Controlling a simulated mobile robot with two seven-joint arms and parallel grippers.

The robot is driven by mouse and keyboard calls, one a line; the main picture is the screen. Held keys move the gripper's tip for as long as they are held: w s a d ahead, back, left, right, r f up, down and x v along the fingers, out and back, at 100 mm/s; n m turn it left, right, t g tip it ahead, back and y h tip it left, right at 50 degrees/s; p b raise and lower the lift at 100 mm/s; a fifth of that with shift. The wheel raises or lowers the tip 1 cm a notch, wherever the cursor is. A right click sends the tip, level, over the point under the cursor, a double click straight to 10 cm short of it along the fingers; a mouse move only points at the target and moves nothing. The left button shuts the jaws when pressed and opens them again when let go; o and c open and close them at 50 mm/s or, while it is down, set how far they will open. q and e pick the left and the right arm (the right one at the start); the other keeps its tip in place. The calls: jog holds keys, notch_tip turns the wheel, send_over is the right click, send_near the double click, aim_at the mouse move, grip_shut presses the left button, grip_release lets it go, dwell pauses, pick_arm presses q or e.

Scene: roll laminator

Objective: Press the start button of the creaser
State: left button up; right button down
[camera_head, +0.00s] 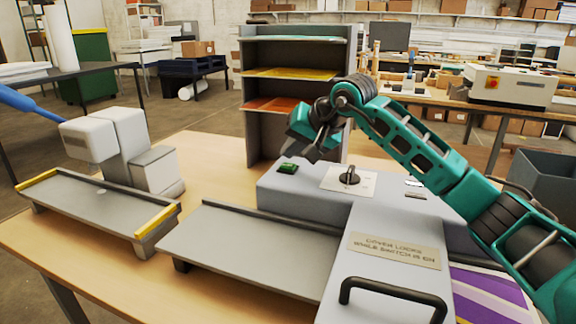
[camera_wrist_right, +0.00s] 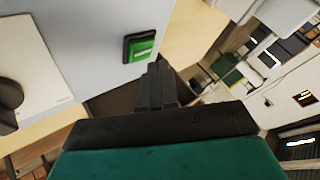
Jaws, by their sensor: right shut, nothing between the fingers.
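The creaser is a grey machine (camera_head: 310,190) on the wooden table. Its green start button (camera_head: 288,168) sits in a dark frame on the top, toward the left end. It also shows in the right wrist view (camera_wrist_right: 140,46). My right gripper (camera_head: 311,153) is shut and empty, with its fingertips just above and to the right of the button in the head view. In the wrist view its fingertips (camera_wrist_right: 158,72) appear just below the button; contact does not show. My left gripper is not in view.
A black rotary switch (camera_head: 350,176) on a white plate is right of the button. A labelled cover (camera_head: 385,275) with a black handle (camera_head: 390,290) is in front. A grey tray (camera_head: 250,250) extends left. A shelf (camera_head: 290,95) stands behind. A white machine (camera_head: 115,145) is at left.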

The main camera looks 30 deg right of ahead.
dwell(0.4)
jog(key=shift+f+b, duration=0.3)
jog(key=shift+f, duration=0.15)
